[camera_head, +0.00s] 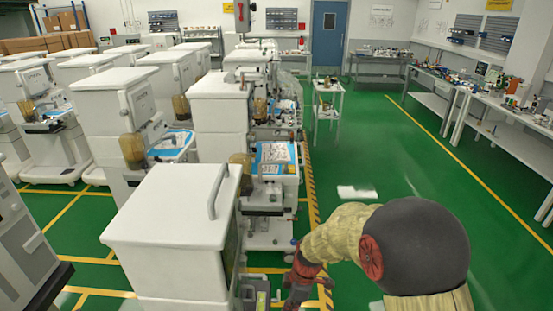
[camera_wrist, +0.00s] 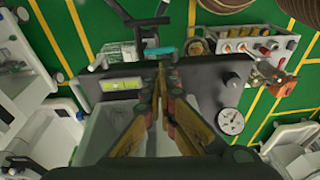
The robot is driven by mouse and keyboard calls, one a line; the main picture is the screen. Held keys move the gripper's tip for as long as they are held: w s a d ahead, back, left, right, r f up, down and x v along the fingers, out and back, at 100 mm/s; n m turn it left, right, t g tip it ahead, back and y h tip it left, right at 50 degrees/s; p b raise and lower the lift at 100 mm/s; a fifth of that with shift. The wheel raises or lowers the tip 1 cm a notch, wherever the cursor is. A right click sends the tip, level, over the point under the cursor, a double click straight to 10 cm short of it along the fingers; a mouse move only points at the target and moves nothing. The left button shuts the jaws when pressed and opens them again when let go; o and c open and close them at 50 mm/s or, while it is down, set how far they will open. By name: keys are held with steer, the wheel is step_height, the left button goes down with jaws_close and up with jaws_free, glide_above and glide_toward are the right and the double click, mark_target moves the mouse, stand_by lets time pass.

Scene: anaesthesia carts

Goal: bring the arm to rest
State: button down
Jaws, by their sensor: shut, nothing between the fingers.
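My arm reaches in from the lower right of the head view, over the green floor beside the nearest white cart (camera_head: 170,215). My gripper is hidden or too small to make out in the head view. In the wrist view my gripper (camera_wrist: 160,70) shows its two fingers together at the tips, with nothing between them. Beyond the fingertips is a dark panel (camera_wrist: 205,85) with a small lit green display (camera_wrist: 120,84) and a round gauge (camera_wrist: 231,121). I cannot tell whether the fingertips touch the panel.
Rows of white carts fill the left, with another cart (camera_head: 220,110) behind the nearest. A small wheeled trolley (camera_head: 328,100) stands farther back. Benches (camera_head: 490,100) with tools line the right wall. The green aisle (camera_head: 400,160) between is clear.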

steer(key=s+d+r+m+t+h+b, duration=0.1)
steer(key=s+d+r+m+t+b, duration=0.2)
steer(key=s+d+r+m, duration=0.4)
steer(key=s+d+r+m+t+h+b, duration=0.1)
steer(key=s+d+r+m+t+b, duration=0.2)
steer(key=s+r+m, duration=0.7)
steer(key=s+d+r+b, duration=0.2)
steer(key=s+d+r, duration=0.2)
steer(key=shift+d+b, duration=0.3)
steer(key=shift+b, duration=0.05)
steer(key=shift+w, duration=0.1)
stand_by(1.2)
